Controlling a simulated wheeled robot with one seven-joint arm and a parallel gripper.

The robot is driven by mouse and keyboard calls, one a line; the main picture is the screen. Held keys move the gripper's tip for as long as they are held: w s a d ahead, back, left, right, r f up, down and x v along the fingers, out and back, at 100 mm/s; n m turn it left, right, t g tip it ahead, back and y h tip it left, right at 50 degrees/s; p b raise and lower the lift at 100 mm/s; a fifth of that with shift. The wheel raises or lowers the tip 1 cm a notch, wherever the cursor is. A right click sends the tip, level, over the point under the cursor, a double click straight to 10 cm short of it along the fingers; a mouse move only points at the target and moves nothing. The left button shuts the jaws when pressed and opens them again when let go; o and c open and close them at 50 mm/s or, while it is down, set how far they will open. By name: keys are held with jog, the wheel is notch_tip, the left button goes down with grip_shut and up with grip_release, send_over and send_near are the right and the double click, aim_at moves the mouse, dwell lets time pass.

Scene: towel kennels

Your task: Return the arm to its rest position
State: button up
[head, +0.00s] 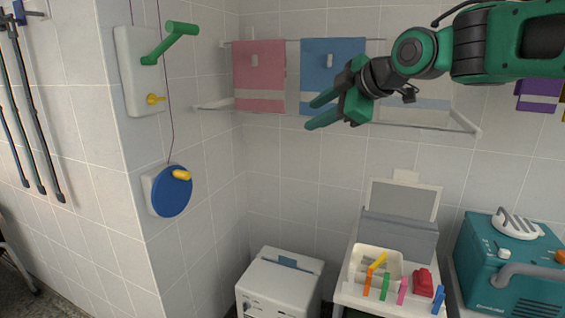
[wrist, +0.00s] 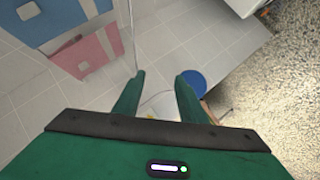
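My gripper (head: 318,109) is in the upper middle of the head view, on the end of my green arm that reaches in from the right. Its two green fingers point left and stand apart with nothing between them. In the wrist view my gripper (wrist: 157,90) also shows open and empty, with both fingertips apart. It hangs in the air in front of a blue towel (head: 330,60); I see no contact with it. A pink towel (head: 259,80) hangs to the left on the same rail.
At the left, a white wall box (head: 138,75) has a green crank, above a blue disc (head: 172,193) with a yellow knob. Below are a white cabinet (head: 281,280), a tray (head: 356,268) with coloured clips, and a teal machine (head: 485,265). Air around my gripper looks free.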

jog(key=s+d+f+m+g+h, duration=0.1)
jog(key=s+d+f+m+h, duration=0.1)
jog(key=s+d+f+m, duration=0.35)
jog(key=s+d+f+m+g+h, duration=0.25)
jog(key=d+f, duration=0.45)
jog(key=d, duration=0.4)
jog(key=s+d+f+m+g+h, duration=0.1)
jog(key=s+d+f+m+h, duration=0.1)
jog(key=s+d+f+m, duration=0.5)
jog(key=s+d+f+m+g, duration=0.2)
jog(key=s+d+f+m, duration=0.1)
jog(key=s, duration=0.4)
jog(key=s+d+f+m+g, duration=0.1)
jog(key=s+d+f+m, duration=0.2)
jog(key=s, duration=0.4)
jog(key=s+d+f+m+g, duration=0.2)
jog(key=s+d+f+m, duration=0.1)
jog(key=s+f, duration=0.2)
jog(key=shift+s+d+f+m+g, duration=0.2)
jog(key=shift+s+f+m+g, duration=0.15)
jog(key=shift+s, duration=0.75)
jog(key=shift+r, duration=0.1)
jog(key=shift+c, duration=0.4)
jog(key=shift+c, duration=0.5)
jog(key=shift+w+a, duration=0.1)
jog(key=shift+a, duration=0.05)
